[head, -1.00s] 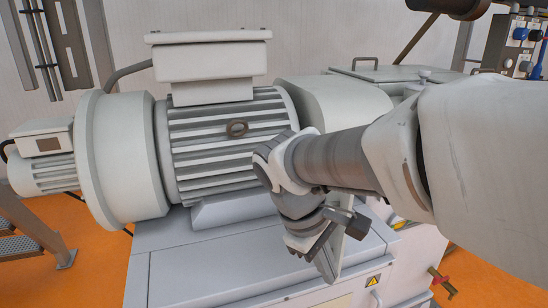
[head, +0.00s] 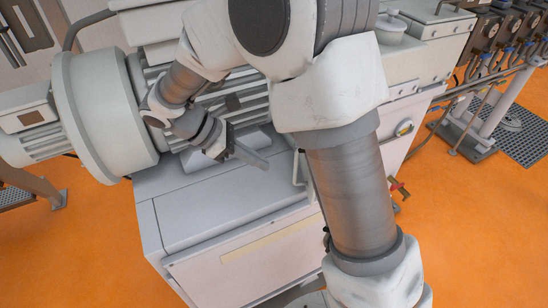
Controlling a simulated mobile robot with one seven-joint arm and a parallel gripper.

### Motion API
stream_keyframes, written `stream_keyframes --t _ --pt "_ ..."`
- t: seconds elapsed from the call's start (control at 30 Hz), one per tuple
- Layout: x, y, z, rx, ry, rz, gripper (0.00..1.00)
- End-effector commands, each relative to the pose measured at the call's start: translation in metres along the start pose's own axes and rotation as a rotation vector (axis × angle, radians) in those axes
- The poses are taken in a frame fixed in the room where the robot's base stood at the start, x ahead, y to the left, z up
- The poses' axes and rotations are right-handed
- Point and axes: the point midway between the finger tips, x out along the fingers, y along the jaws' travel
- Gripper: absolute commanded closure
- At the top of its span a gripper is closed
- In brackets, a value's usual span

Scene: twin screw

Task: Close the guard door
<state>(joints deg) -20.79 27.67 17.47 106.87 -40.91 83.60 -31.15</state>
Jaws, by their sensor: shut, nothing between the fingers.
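The machine's cabinet (head: 205,205) stands below the motor, with a grey-white top. A white panel (head: 225,273) with a pale yellow strip (head: 268,238) is on its front; I cannot tell for sure whether this is the guard door or how far it stands open. A slim white handle-like bar (head: 296,168) stands at the cabinet's right, partly behind my arm. My gripper (head: 262,163) is shut and empty, over the cabinet top and left of that bar. I see no clear contact. My arm hides the panel's right end and part of the cabinet.
The large ribbed motor (head: 90,105) fills the upper left. White machine housing (head: 425,50) continues at the upper right, with a red-handled valve (head: 399,188) low on its side. Pipes and gauges (head: 505,40) stand far right. The orange floor (head: 470,240) is open at right.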

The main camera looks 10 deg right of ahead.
Motion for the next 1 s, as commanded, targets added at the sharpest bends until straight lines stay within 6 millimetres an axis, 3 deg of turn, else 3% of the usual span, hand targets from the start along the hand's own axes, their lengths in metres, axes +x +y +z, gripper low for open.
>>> stream_keyframes --t 0.4,0.63,1.0 --pt "0.088 -0.001 0.001 0.001 -0.001 -0.005 1.00" --pt "0.108 -0.001 0.024 0.004 0.001 -0.003 1.00" --pt "0.114 -0.001 0.029 0.003 0.000 -0.001 1.00"
